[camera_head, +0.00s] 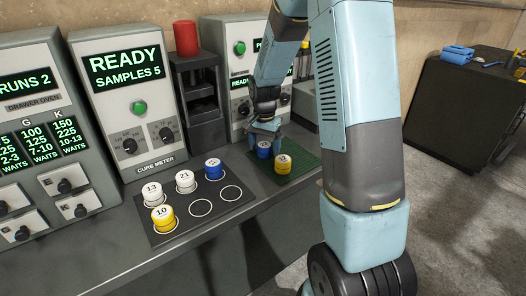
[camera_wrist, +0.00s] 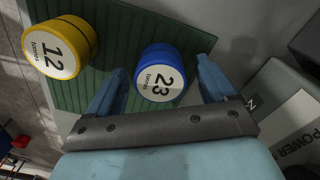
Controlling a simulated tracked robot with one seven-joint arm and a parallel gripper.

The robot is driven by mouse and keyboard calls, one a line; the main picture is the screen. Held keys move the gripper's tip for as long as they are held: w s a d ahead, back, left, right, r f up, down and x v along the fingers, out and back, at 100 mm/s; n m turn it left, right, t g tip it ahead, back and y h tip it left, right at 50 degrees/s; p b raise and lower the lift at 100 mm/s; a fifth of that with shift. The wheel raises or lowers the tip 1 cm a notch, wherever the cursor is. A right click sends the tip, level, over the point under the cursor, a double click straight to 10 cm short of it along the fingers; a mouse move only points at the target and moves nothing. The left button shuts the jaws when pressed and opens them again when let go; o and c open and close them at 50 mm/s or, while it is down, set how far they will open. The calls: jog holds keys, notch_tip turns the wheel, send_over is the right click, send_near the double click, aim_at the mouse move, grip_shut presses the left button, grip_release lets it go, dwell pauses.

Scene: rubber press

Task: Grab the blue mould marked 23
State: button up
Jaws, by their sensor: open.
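The blue mould marked 23 (camera_wrist: 160,74) stands upright on the green mat (camera_wrist: 118,92), its white label facing up in the wrist view. My gripper (camera_wrist: 158,72) is open, with one blue finger on each side of the mould and gaps visible. In the head view the blue mould (camera_head: 264,149) is right beneath my gripper (camera_head: 262,138), partly hidden by it. A yellow mould marked 12 (camera_wrist: 60,47) stands on the same mat to the left of the blue one; it also shows in the head view (camera_head: 283,164).
A dark tray (camera_head: 190,240) with circle marks holds white moulds 13 (camera_head: 153,193) and 21 (camera_head: 185,181), yellow mould 10 (camera_head: 163,217) and another blue mould (camera_head: 213,168). The cure meter (camera_head: 125,95) and a press with a red top (camera_head: 198,95) stand behind.

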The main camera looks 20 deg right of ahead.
jog(key=shift+f, duration=0.25)
jog(key=shift+c, duration=0.4)
jog(key=c, duration=1.2)
